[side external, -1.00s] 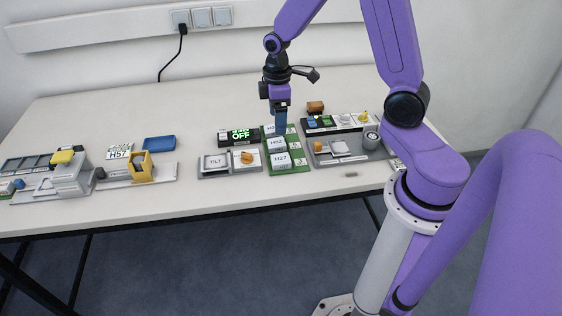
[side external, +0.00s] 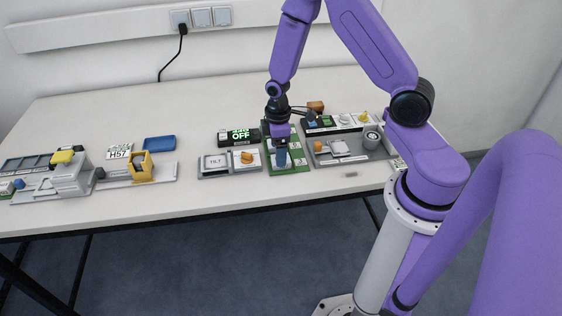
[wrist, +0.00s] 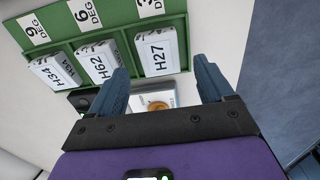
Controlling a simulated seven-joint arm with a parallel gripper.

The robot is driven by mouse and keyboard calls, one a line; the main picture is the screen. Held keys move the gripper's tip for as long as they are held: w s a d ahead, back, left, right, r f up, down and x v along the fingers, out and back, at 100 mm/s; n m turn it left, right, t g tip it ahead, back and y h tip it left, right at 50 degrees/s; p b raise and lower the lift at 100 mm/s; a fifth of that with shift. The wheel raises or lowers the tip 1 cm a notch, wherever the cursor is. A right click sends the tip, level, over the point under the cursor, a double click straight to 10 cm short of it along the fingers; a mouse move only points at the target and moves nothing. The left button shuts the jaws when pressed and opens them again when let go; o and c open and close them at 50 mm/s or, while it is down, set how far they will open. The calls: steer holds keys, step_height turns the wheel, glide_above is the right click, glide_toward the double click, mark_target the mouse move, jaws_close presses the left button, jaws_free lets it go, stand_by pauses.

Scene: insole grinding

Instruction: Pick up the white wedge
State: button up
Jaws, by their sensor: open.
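Three white wedges sit in a green tray (wrist: 118,27), which also shows in the side view (side external: 301,160). In the wrist view they are marked H34 (wrist: 53,71), H62 (wrist: 99,64) and H27 (wrist: 157,51), beside cards reading 9, 6 and 3 DEG. My gripper (wrist: 162,68) is open, with nothing between its fingers. Its blue fingertips stand to either side of the H27 wedge's near end in the wrist view; I cannot tell whether they touch it. In the side view my gripper (side external: 282,165) is low over the tray's front part and hides most of the wedges.
A TILT plate (side external: 215,162) with an orange knob (side external: 246,157) lies left of the tray. A black OFF display (side external: 238,136) is behind it. A grey fixture (side external: 345,155) is close on the right.

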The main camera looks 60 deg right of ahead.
steer(key=shift+f, duration=1.3)
steer(key=c, duration=1.1)
